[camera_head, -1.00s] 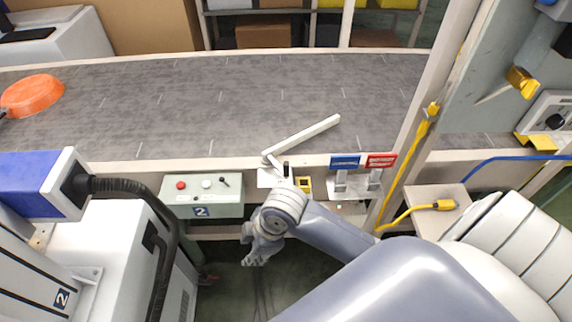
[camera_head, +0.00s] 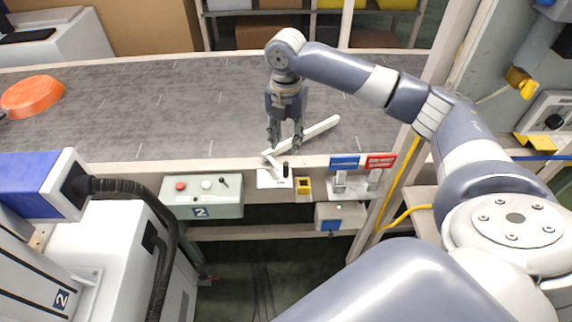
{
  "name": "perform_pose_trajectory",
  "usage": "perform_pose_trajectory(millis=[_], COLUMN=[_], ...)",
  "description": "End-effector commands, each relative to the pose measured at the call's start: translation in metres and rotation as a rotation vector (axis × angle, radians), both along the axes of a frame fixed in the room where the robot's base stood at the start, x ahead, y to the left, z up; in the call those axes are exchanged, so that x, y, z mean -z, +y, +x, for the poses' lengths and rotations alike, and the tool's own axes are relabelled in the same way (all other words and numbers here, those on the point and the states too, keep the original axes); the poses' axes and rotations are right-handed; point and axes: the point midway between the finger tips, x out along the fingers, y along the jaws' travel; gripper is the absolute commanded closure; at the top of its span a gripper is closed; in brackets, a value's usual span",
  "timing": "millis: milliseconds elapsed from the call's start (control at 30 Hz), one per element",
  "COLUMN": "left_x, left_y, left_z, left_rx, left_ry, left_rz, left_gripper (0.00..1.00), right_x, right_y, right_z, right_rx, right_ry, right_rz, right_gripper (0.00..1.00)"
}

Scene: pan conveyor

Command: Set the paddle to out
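The white paddle (camera_head: 321,127) lies slanted over the grey conveyor belt, from a pivot at the near rail up and to the right. At its base is a white plate (camera_head: 266,180) with a short black upright handle (camera_head: 285,170); its lettering is too small to read. My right gripper (camera_head: 285,147) points down above the near edge of the belt, just behind the handle as seen here. Its two fingers are apart with nothing between them that I can make out, and they hide part of the paddle. My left gripper is out of view.
An orange pan (camera_head: 32,95) is on the belt at far left. Along the near rail are a control box (camera_head: 202,197) with buttons, a yellow-framed square (camera_head: 304,186), and blue (camera_head: 344,162) and red (camera_head: 381,161) signs. A post (camera_head: 421,120) stands at right.

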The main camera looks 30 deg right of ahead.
Motion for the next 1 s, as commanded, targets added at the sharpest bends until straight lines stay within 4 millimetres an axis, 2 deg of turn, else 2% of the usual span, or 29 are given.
perform_pose_trajectory(millis=[167, 400, 600, 767, 1000], left_x=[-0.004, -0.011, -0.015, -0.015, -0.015], left_y=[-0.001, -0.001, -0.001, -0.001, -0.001], left_z=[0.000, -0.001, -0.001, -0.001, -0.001], left_rx=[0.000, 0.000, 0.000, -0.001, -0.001], left_ry=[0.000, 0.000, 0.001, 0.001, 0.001], left_rz=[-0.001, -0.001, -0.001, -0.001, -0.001], left_gripper=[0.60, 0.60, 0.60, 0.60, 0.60], right_x=[0.019, 0.065, 0.094, 0.105, 0.107], right_y=[0.000, 0.001, 0.001, 0.001, 0.001], right_z=[-0.001, -0.001, 0.000, 0.000, 0.000], right_rx=[-0.002, -0.001, -0.001, -0.001, -0.002], right_ry=[0.006, 0.004, 0.001, 0.000, -0.001], right_rz=[0.000, 0.001, 0.000, 0.000, 0.001], right_gripper=[0.65, 0.65, 0.65, 0.65, 0.65])
